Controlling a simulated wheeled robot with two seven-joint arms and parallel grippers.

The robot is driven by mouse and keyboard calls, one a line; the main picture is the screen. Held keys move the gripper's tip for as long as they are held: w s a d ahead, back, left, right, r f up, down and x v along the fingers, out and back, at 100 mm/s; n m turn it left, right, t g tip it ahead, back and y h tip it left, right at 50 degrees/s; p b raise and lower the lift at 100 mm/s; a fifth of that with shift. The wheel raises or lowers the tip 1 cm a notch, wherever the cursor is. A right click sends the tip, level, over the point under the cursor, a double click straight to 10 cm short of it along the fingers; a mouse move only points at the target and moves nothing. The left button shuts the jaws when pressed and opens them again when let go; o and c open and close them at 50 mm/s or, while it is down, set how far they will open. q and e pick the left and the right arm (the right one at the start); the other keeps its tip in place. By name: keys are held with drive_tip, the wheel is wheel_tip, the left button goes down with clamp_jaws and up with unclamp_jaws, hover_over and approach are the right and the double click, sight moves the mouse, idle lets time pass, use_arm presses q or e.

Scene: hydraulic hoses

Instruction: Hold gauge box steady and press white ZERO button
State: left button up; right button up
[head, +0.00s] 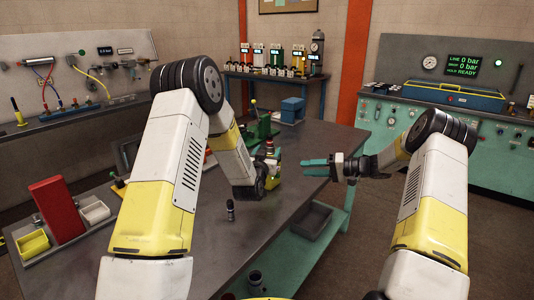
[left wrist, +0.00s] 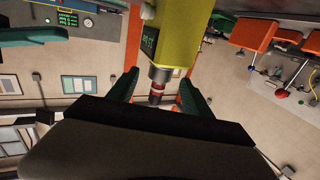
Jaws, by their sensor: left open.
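The yellow gauge box (left wrist: 178,32) hangs over the middle of the left wrist view, with a lit green display on its side and a dark fitting with a red ring (left wrist: 157,88) at its end. A small white piece (left wrist: 147,10) shows at its edge; I cannot tell whether it is the ZERO button. My left gripper (left wrist: 157,92) is open, its green fingers on either side of the fitting. In the head view the box (head: 275,169) is partly hidden by my left gripper (head: 268,172). My right gripper (head: 314,168) is right of the box, apart from it, its teal fingers pointing left.
The grey workbench (head: 285,195) lies below both grippers. A small dark cylinder (head: 230,210) stands on it near the left arm. A green vise-like fixture (head: 262,128) and a blue block (head: 292,110) are farther back. A red panel (head: 57,208) and bins are at left.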

use_arm(q)
drive_tip(key=x, duration=0.7)
clamp_jaws()
use_arm(e)
clamp_jaws()
idle(0.6)
idle(1.1)
